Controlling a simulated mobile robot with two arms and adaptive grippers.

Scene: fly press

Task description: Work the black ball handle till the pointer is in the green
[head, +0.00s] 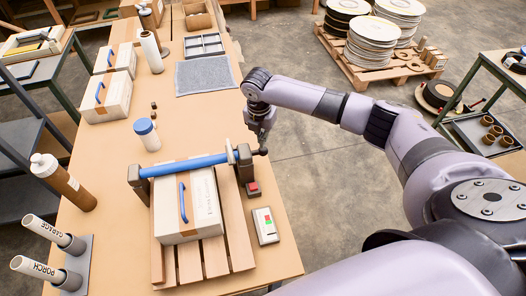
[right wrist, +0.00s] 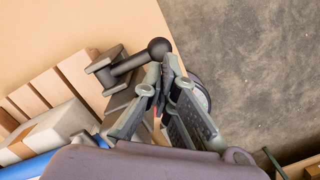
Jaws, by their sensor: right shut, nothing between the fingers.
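The black ball handle (head: 262,151) sits at the right end of the press, by the blue roller (head: 190,165). In the right wrist view the dark ball (right wrist: 159,48) tops a short arm. My right gripper (head: 262,135) is above the handle in the head view; in the wrist view its fingertips (right wrist: 163,68) come together right beside the ball. It is shut and empty; whether it touches the ball I cannot tell. A white panel (head: 265,226) with green and red patches lies right of the pallet; its pointer is too small to read. My left gripper is out of view.
A box with a blue handle (head: 205,205) sits on the slatted pallet (head: 240,240) under the roller. A red button block (head: 253,188) stands below the ball handle. A blue-capped jar (head: 147,134) stands to the left. The floor right of the table is clear nearby.

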